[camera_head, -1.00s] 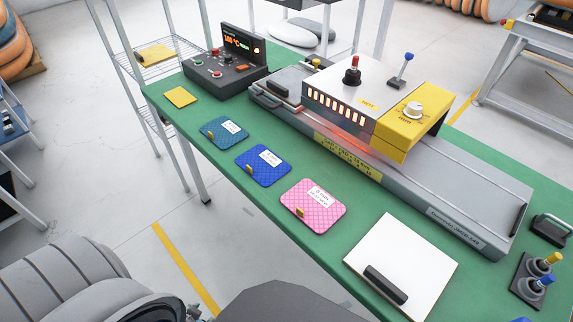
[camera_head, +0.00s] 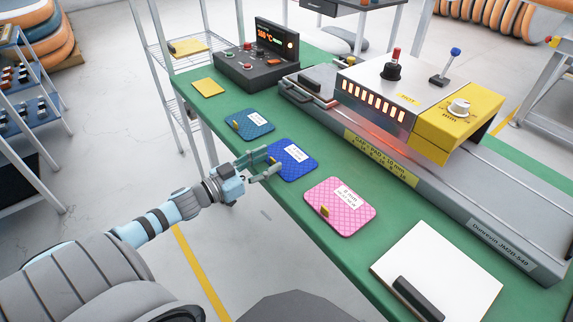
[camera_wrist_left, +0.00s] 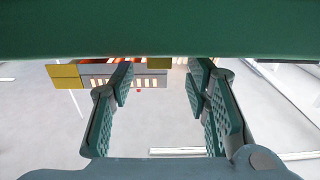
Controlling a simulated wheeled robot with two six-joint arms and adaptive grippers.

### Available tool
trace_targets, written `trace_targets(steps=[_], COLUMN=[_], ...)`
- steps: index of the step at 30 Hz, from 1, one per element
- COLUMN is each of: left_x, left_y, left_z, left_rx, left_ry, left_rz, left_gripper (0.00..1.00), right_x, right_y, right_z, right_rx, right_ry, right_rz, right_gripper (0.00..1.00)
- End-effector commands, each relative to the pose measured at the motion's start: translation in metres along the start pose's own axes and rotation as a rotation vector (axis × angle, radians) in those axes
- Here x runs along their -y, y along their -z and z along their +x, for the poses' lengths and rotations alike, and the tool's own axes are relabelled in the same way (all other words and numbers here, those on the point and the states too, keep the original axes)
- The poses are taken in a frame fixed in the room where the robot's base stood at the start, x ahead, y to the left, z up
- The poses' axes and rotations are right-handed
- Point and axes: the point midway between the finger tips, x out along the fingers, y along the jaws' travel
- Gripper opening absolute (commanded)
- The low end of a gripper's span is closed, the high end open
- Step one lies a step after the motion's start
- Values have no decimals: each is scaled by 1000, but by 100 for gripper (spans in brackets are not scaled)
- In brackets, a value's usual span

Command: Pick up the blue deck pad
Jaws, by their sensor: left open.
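The blue deck pad (camera_head: 291,160) lies flat on the green table near its front edge, with a white label and a small yellow tab. A teal pad (camera_head: 250,124) lies behind it and a pink pad (camera_head: 340,206) in front of it. My left gripper (camera_head: 270,161) is open and empty at the blue pad's left edge, its fingertips overlapping that edge in the head view. I cannot tell whether they touch it. In the left wrist view the open fingers (camera_wrist_left: 160,82) frame a small yellowish block; the pad itself cannot be made out there. My right gripper is not in view.
The green table (camera_head: 225,104) carries a control box (camera_head: 257,70) and a long grey machine with a yellow end (camera_head: 440,125). A yellow pad (camera_head: 208,87) lies at the far left. A white board with a black handle (camera_head: 440,270) lies at the near right.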

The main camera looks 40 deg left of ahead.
Motion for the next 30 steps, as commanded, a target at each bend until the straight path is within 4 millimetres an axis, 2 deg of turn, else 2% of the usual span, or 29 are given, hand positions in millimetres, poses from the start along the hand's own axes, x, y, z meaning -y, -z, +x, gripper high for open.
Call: trace_targets(steps=[1, 5, 11, 12, 14, 19, 30], left_x=[0, 0, 0, 0, 0, 0, 0], left_y=[-4, -2, -2, -2, -2, -2, 1], left_z=[8, 24, 26, 26, 26, 26, 26], left_rx=[-5, -2, 2, 2, 2, 2, 1], left_ry=[-1, 1, 1, 1, 1, 1, 1], left_rz=[0, -1, -1, -1, -1, -1, -1], left_gripper=[43, 43, 43, 42, 32, 5, 4], right_x=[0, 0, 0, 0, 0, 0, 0], right_y=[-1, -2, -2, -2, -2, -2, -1], right_z=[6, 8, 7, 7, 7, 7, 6], right_rx=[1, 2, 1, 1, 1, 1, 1], right_ry=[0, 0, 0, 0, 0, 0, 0], right_rz=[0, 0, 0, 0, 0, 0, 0], right_gripper=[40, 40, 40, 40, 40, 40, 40])
